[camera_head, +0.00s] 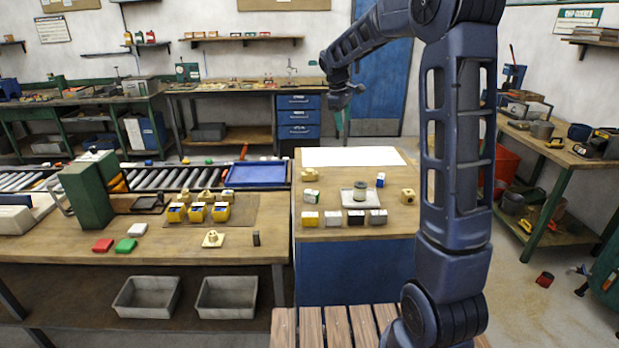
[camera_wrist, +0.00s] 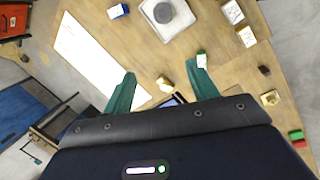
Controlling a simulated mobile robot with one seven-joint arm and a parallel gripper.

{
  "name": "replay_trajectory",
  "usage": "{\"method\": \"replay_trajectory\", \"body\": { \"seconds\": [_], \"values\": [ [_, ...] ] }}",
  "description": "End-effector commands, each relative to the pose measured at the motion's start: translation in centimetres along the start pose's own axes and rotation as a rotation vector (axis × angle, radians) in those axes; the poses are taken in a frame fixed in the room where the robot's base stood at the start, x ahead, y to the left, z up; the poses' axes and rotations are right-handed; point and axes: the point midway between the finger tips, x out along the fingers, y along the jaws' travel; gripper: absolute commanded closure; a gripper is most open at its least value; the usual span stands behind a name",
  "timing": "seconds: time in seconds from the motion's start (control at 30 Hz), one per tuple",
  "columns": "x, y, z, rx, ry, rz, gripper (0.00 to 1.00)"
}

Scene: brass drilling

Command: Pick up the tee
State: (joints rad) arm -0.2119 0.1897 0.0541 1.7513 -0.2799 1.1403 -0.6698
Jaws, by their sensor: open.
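I cannot tell for sure which brass piece is the tee. A small brass piece (camera_head: 310,174) lies at the left edge of the right-hand bench top, near the white sheet. It also shows in the wrist view (camera_wrist: 165,84), between and beyond my fingertips. Another brass piece (camera_head: 408,196) sits at the right of that top, and one (camera_head: 212,238) stands on a pale plate on the left bench. My gripper (camera_head: 344,108) is open and empty, raised well above the bench; its teal fingers (camera_wrist: 163,78) are spread in the wrist view.
A green-and-white box (camera_head: 310,197) stands close to the nearest brass piece. A tray with a round grey part (camera_head: 360,204), a blue block (camera_head: 380,179) and several small boxes share the top. The white sheet (camera_head: 350,156) is bare. A blue tray (camera_head: 257,174) lies left, on the roller conveyor.

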Motion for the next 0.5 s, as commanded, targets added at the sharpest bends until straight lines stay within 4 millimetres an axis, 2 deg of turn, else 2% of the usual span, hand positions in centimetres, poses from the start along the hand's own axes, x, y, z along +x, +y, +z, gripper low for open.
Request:
{"method": "replay_trajectory", "body": {
  "seconds": [0.03, 0.2, 0.5],
  "values": [
    [0.9, 0.6, -1.5, -0.035, -0.012, -0.003, 0.42],
    [3.8, 2.3, -6.2, -0.159, -0.047, -0.009, 0.42],
    [9.8, 4.1, -14.3, -0.373, -0.108, -0.023, 0.42]
  ]
}}
